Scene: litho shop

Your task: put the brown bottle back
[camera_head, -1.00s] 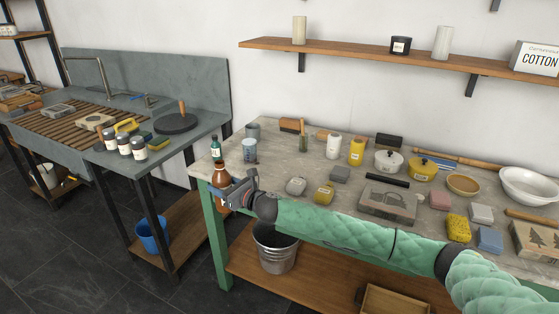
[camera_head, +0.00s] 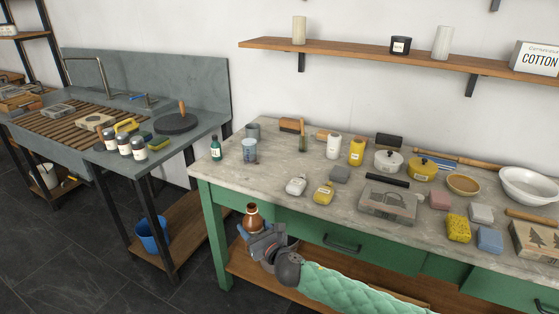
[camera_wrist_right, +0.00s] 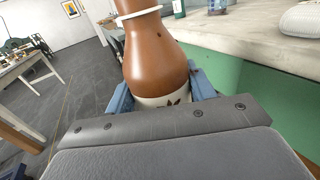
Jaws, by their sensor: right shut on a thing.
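The brown bottle (camera_head: 251,217) is held in my right gripper (camera_head: 254,236), in front of the green bench's front edge and below its top. In the right wrist view the bottle (camera_wrist_right: 155,55) stands between the blue fingers (camera_wrist_right: 162,95), which close on its pale lower part. The bottle looks about upright in the head view. Its lower part is hidden by the gripper there. My left gripper is not in view.
The stone-topped bench (camera_head: 265,185) has a bare patch near its front left. A small green bottle (camera_head: 215,148) and a glass jar (camera_head: 249,150) stand at its left end.

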